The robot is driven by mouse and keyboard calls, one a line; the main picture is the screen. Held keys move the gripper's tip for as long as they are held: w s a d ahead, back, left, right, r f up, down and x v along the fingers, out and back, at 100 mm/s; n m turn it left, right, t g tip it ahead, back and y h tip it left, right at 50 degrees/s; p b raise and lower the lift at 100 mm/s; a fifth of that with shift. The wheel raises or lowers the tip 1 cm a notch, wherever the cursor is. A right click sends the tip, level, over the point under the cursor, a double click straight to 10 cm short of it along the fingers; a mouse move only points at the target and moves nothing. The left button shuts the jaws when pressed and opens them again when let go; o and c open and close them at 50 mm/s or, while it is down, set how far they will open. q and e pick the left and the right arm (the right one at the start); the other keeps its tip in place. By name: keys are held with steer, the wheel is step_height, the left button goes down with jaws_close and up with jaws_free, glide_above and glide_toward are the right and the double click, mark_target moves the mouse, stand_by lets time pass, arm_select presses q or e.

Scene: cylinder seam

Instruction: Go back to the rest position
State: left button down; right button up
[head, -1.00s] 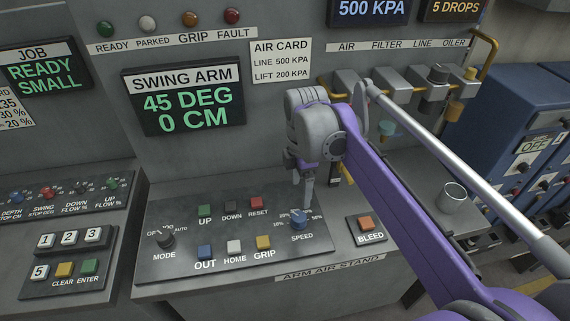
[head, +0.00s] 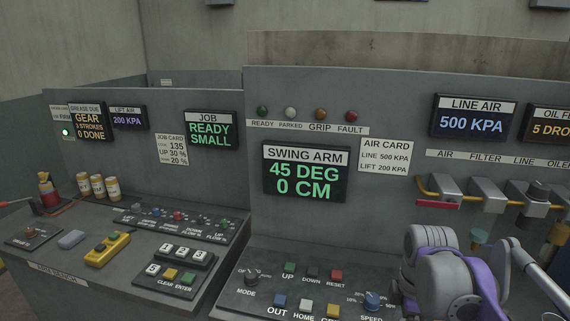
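The rest position is not marked by any object. My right arm's grey and purple wrist shows at the lower right of the head view, in front of the stand to the right of the blue SPEED knob (head: 372,300). The fingers of my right gripper cannot be seen; they lie beyond the lower edge or behind the wrist. My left arm and gripper are not in view. The swing arm display (head: 305,173) reads 45 DEG and 0 CM. The job display (head: 211,130) reads READY SMALL.
The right wrist is close to the control panel (head: 255,300) and below the air filter line (head: 490,192). At left, a bench carries a yellow pendant (head: 107,249), a keypad (head: 172,270) and several small jars (head: 98,186). The line air display (head: 473,119) reads 500 KPA.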

steer(key=s+a+f+m+t, duration=0.2)
steer(key=s+a+f+m, duration=0.1)
steer(key=s+f+m, duration=0.3)
steer(key=s+a+f+m+t, duration=0.3)
steer(key=s+f+m, duration=0.4)
steer(key=s+m, duration=0.1)
steer(key=shift+a+m, duration=0.15)
steer(key=shift+m, duration=0.45)
stand_by(1.0)
